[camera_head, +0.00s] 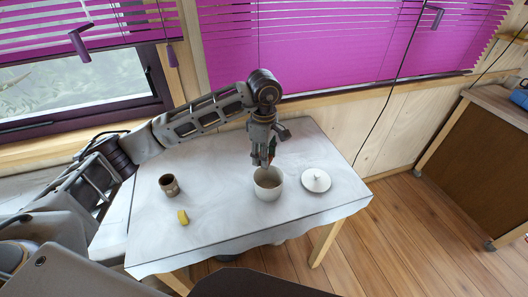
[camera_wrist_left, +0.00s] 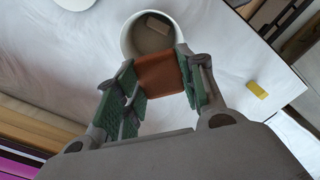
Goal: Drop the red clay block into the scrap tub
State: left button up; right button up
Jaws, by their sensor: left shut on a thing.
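The red clay block (camera_wrist_left: 160,74) is reddish brown and sits between the green-padded fingers of my left gripper (camera_wrist_left: 160,88). In the head view my left gripper (camera_head: 264,160) points down just above the white scrap tub (camera_head: 268,190), and its fingers hide most of the block. In the wrist view the round tub (camera_wrist_left: 127,38) is open, with the block overlapping its near rim in the picture. A small brownish piece (camera_wrist_left: 157,24) shows inside the tub. I cannot tell the exact gap between block and rim. My right gripper is not in view.
The tub stands on a table with a pale cloth (camera_head: 225,215). A white lid (camera_head: 316,180) lies right of the tub. A brown cup (camera_head: 169,186) and a small yellow block (camera_head: 183,217) are on the left. The cloth between them and the tub is clear.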

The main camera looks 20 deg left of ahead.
pick_arm(q)
jog(key=shift+f+b, duration=0.5)
jog(key=shift+f, duration=1.55)
jog(key=o, duration=1.2)
jog(key=shift+r, duration=6)
jog(key=shift+s+d+f, duration=0.1)
